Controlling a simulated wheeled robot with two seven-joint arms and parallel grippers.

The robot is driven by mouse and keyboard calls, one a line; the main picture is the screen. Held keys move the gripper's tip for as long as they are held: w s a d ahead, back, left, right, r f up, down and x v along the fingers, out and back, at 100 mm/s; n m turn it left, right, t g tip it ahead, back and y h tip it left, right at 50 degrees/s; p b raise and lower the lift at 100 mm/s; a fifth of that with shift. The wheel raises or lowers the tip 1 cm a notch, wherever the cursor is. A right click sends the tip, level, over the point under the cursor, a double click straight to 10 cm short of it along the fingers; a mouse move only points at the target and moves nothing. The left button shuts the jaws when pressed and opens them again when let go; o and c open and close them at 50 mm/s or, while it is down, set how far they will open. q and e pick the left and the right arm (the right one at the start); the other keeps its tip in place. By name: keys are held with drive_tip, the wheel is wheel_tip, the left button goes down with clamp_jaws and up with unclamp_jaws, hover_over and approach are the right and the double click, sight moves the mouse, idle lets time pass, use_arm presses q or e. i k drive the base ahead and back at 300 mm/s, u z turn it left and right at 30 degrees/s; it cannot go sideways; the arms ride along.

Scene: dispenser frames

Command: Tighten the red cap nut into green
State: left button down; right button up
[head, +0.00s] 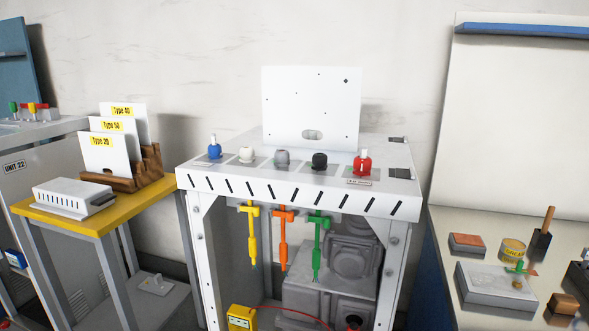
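A red cap piece (362,164) with a pale top stands at the right end of a row on the white workbench (300,192), behind a small label. A green T-handled tool (317,243) hangs below the bench's front edge, right of an orange one (284,236) and a yellow one (251,232). I cannot tell which green thing the task means. Neither of my grippers is in view.
Blue (214,148), white (246,154), grey (282,158) and black (319,161) pieces share the row. A white upright panel (311,105) stands behind them. A yellow-topped table (65,216) is at left. A cluttered counter (446,222) is at right.

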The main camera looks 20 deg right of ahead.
sight(362, 164)
drive_tip(key=u, duration=0.15)
drive_tip(key=k, duration=0.8)
drive_tip(key=z, duration=0.9)
drive_tip(key=i, duration=0.5)
drive_tip(key=u, duration=0.05)
